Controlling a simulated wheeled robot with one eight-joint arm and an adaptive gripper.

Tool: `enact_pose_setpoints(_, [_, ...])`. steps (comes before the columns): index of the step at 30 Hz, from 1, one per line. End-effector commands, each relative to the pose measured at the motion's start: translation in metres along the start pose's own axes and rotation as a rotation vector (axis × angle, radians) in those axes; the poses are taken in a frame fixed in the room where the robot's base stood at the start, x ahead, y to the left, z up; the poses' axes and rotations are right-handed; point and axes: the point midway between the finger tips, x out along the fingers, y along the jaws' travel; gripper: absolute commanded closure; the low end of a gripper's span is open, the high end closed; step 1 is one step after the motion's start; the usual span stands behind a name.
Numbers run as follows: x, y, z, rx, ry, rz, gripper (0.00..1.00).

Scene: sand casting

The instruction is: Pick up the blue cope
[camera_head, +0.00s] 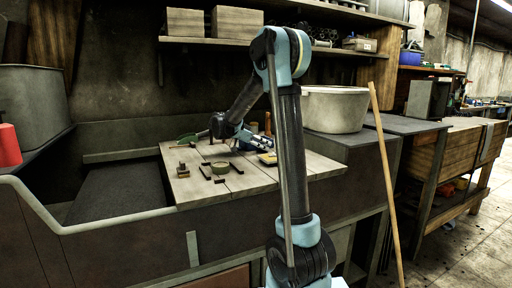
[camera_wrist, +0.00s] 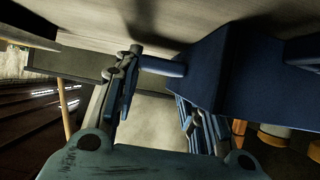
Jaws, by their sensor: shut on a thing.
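The blue cope (camera_wrist: 240,62) is a dark blue block that fills the upper right of the wrist view. A blue lug sticks out of its side toward the left finger. My gripper (camera_wrist: 158,86) is closed on the cope, with one finger at the lug and the other at the block's lower left. The right finger is partly hidden against the blue body. In the head view my gripper (camera_head: 233,134) is low over the wooden board, with blue showing beside it. The cope's exact outline is too small to tell there.
A large pale pot (camera_head: 335,108) stands to the right. A wooden pole (camera_head: 386,180) leans at the bench front. A shelf (camera_head: 215,41) runs above. A sunken dark bay (camera_head: 115,192) lies left.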

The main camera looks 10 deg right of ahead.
Motion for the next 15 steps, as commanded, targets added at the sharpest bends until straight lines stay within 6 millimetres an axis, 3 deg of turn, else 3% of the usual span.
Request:
enact_pose_setpoints(8, [-0.003,0.0,-0.005,0.0,0.0,0.0,1.0])
enact_pose_setpoints(15, [-0.019,0.0,-0.035,0.0,0.0,0.0,1.0])
